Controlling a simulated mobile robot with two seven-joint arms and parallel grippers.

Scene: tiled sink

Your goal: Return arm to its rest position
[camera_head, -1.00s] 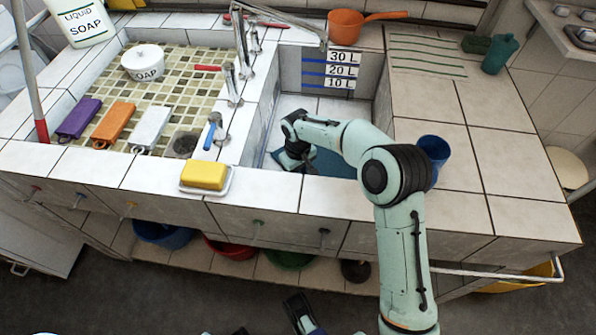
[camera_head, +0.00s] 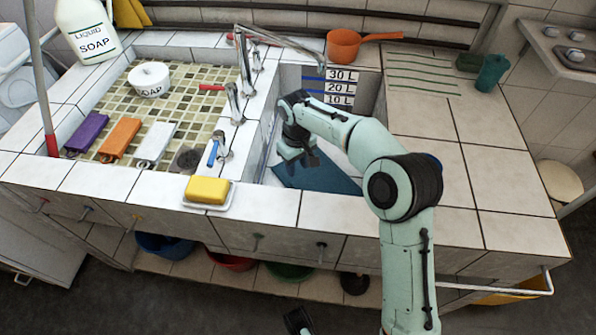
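My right arm (camera_head: 405,255) reaches up from the bottom of the picture and bends left over the deep sink basin. My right gripper (camera_head: 299,160) points down inside the basin opening, above a dark blue flat piece (camera_head: 325,180) on the basin floor. Nothing shows held in it. Its fingers are small and dark, so I cannot tell whether they are apart or closed.
A yellow sponge (camera_head: 208,190) lies on a white dish at the front edge. The tap (camera_head: 285,42) stretches over the basin. An orange pan (camera_head: 345,46) sits behind. A blue cup is almost hidden behind my right elbow. The right counter (camera_head: 495,170) is largely clear.

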